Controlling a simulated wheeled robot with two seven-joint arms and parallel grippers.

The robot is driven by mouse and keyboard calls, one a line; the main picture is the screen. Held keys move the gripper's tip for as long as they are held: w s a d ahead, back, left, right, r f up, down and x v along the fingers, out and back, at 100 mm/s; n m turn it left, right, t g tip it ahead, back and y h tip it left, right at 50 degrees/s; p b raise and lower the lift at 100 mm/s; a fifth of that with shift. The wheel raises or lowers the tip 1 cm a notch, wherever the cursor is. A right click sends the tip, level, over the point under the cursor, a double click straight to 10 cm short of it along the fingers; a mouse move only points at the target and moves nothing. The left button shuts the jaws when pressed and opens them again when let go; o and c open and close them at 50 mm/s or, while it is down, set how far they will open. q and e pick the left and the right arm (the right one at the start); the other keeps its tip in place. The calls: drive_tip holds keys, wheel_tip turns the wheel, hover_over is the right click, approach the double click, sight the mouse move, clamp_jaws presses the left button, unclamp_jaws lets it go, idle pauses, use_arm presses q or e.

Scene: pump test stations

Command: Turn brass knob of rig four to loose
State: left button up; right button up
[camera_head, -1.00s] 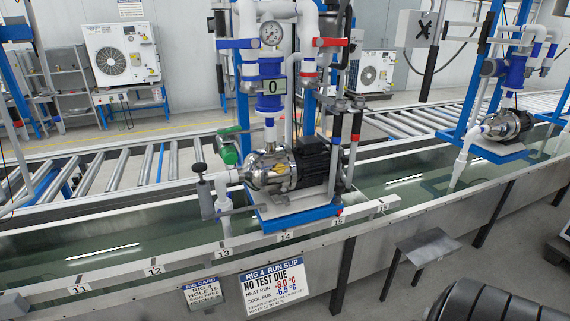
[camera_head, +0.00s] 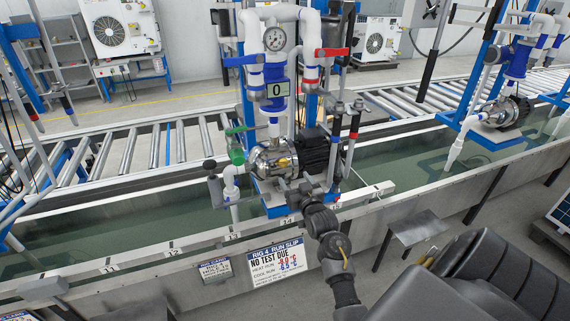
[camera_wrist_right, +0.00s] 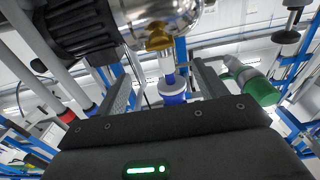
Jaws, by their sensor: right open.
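Rig four is the pump stand (camera_head: 268,90) with the silver pump (camera_head: 268,160) and black motor, above the slip reading "RIG 4 RUN SLIP" (camera_head: 277,262). The brass knob (camera_wrist_right: 158,40) shows on the underside of the silver pump housing in the right wrist view, beyond the fingers and roughly between their lines. In the head view a small brass patch (camera_head: 284,163) shows on the pump front. My right gripper (camera_head: 292,185) is at the pump's front, open; its two fingers (camera_wrist_right: 162,76) are apart with nothing gripped. My left gripper is not in view.
A green-handled valve (camera_head: 236,150) stands left of the pump and shows right of the fingers in the wrist view (camera_wrist_right: 262,90). Grey posts with red and blue bands (camera_head: 352,130) stand close on the right. The water trough (camera_head: 100,240) runs below; a second rig (camera_head: 505,110) is farther right.

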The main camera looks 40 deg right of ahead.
sight(284, 163)
drive_tip(key=p+x, duration=0.1)
drive_tip(key=x, duration=0.8)
drive_tip(key=shift+w+d, duration=0.15)
drive_tip(key=shift+w, duration=0.2)
drive_tip(key=c, duration=1)
